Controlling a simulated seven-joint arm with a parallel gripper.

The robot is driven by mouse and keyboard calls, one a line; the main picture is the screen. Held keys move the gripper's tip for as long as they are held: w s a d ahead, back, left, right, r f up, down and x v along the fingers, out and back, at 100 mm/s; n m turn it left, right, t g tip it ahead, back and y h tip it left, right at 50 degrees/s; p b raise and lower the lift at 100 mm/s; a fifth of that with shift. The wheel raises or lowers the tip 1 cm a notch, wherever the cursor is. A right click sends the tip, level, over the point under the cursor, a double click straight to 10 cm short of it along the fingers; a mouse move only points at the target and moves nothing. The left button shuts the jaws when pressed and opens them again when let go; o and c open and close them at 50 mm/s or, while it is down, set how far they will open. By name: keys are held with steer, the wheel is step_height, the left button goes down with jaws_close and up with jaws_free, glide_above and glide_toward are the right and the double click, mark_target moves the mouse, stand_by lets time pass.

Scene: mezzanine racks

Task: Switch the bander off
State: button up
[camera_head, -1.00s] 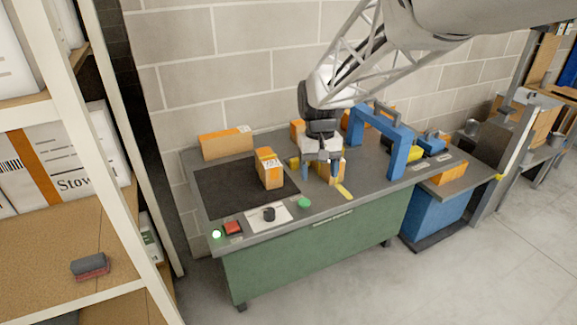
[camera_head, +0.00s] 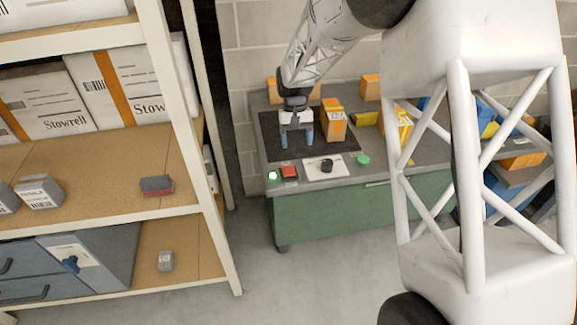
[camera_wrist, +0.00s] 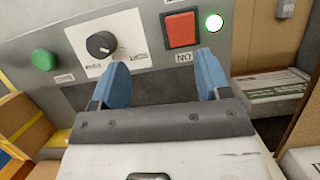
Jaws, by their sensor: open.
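The bander (camera_head: 365,172) is a grey-topped bench with a green front and a dark plate. Its front edge carries a red switch (camera_head: 289,172), a lit green-white lamp (camera_head: 272,176), a black knob (camera_head: 326,166) on a white plate, and a green button (camera_head: 362,160). In the wrist view, the red switch (camera_wrist: 181,30) is beside the glowing lamp (camera_wrist: 214,23), above a label reading ON upside down; the knob (camera_wrist: 101,44) and green button (camera_wrist: 43,60) are left. My gripper (camera_head: 297,143) is open and empty, over the dark plate behind the switch; its blue fingers (camera_wrist: 163,72) point toward the panel.
A shelf rack (camera_head: 165,110) with boxes stands close on the left. My arm hides much of the bench's right side. Bare floor (camera_head: 330,260) lies in front.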

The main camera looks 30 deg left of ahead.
mark_target(289, 170)
steer(key=a+f, duration=0.1)
steer(key=s+a+f, duration=0.1)
steer(key=a, duration=0.1)
steer(key=shift+a+f, duration=0.15)
steer(key=shift+f, duration=0.1)
steer(key=shift+f, duration=0.1)
steer(key=shift+x, duration=3.8)
steer(key=shift+s, duration=0.1)
